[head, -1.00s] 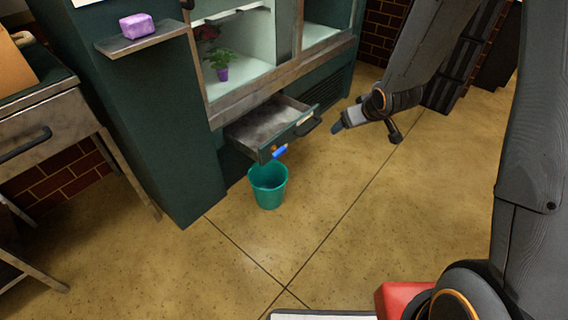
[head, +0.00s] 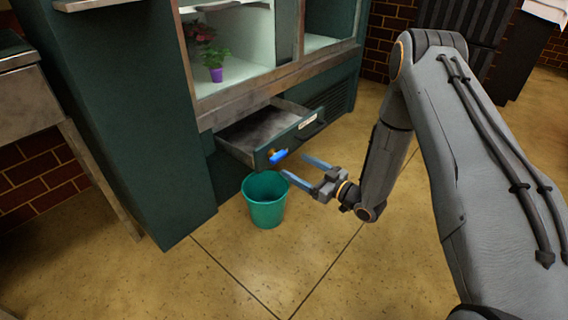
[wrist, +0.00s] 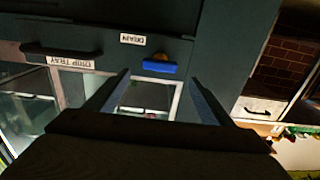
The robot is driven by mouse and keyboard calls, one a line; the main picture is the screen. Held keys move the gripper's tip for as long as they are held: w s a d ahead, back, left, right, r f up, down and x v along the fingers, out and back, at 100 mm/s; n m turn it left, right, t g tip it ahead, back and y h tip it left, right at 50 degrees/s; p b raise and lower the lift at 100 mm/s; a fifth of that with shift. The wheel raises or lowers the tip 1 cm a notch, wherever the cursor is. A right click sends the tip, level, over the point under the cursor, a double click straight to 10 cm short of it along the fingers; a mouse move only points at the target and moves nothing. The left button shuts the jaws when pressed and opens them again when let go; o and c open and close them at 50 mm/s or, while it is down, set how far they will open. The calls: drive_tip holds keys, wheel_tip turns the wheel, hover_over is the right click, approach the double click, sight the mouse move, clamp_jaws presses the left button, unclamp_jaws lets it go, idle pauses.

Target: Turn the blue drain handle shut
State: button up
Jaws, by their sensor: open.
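The blue drain handle (head: 278,156) sits on a brass valve at the front of the pulled-out drip tray drawer (head: 290,142). In the wrist view the blue handle (wrist: 159,67) lies crosswise, below the DRAIN label (wrist: 132,39), with a bit of brass behind it. My gripper (head: 297,168) is open and empty, a little right of and below the handle in the head view, its blue-grey fingers pointing toward it. In the wrist view the handle is beyond the fingertips (wrist: 159,77), between them in the picture. I see no contact.
A teal bucket (head: 265,203) stands on the floor beneath the valve, close to my gripper. The green cabinet (head: 165,120) rises at the left. A potted plant (head: 215,73) stands on the shelf above. The tiled floor in front is clear.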

sight(281, 157)
drive_tip(key=shift+b+x, duration=1.05)
drive_tip(key=shift+x, duration=2.5)
drive_tip(key=shift+r, duration=0.1)
drive_tip(key=c, duration=1)
drive_tip(key=shift+c, duration=0.2)
